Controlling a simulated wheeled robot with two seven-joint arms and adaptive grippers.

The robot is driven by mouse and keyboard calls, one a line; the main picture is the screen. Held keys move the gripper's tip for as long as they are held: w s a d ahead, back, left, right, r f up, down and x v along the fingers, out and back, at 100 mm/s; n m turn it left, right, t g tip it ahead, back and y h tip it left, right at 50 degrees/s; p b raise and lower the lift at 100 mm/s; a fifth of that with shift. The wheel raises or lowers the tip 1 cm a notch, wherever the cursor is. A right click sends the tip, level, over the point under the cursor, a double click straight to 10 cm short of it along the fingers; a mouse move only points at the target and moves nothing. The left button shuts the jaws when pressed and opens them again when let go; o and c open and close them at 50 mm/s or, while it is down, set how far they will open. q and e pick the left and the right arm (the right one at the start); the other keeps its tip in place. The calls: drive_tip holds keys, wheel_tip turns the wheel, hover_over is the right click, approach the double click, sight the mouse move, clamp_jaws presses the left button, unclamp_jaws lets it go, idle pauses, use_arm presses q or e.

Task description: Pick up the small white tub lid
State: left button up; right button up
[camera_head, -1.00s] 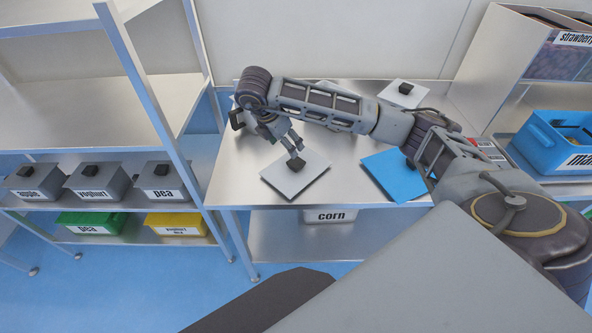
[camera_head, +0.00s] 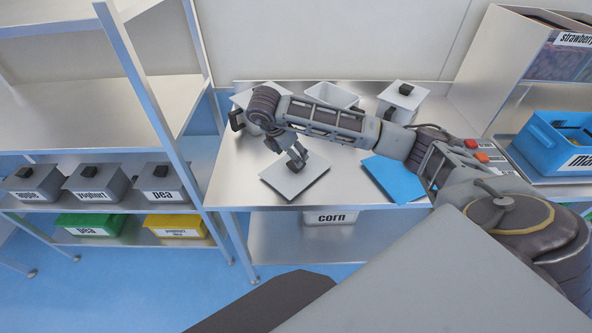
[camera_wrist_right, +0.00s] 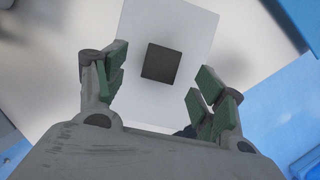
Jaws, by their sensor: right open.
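The small white tub lid (camera_head: 293,183) lies flat on the metal table, near its front edge. Its dark square knob (camera_wrist_right: 161,63) shows in the middle of the lid (camera_wrist_right: 190,25) in the right wrist view. My right gripper (camera_head: 296,160) is over the lid, pointing down at the knob. In the right wrist view the green-padded fingers of the gripper (camera_wrist_right: 162,72) are apart, one on each side of the knob, with space between pads and knob. Contact cannot be told. The knob is mostly hidden in the head view. My left gripper is not in view.
A blue flat panel (camera_head: 398,180) lies right of the lid. At the back stand an open white tub (camera_head: 333,93) and a lidded one (camera_head: 400,98); my arm partly covers another. A shelf with lidded tubs (camera_head: 98,184) stands left, a blue crate (camera_head: 545,145) right.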

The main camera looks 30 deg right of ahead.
sight(296, 168)
drive_tip(key=shift+f, duration=0.1)
drive_tip(key=shift+s+p+x, duration=0.15)
drive_tip(key=shift+p+x, duration=0.2)
drive_tip(key=shift+x, duration=0.6)
drive_tip(key=shift+s+p+x, duration=0.1)
drive_tip(key=shift+p+x, duration=0.2)
drive_tip(key=shift+x, duration=0.65)
drive_tip(key=shift+w+d+f, duration=0.1)
drive_tip(key=shift+f, duration=0.55)
drive_tip(key=shift+c, duration=0.3)
drive_tip(key=shift+c, duration=1.1)
drive_tip(key=c, duration=0.9)
drive_tip(key=shift+c, duration=0.2)
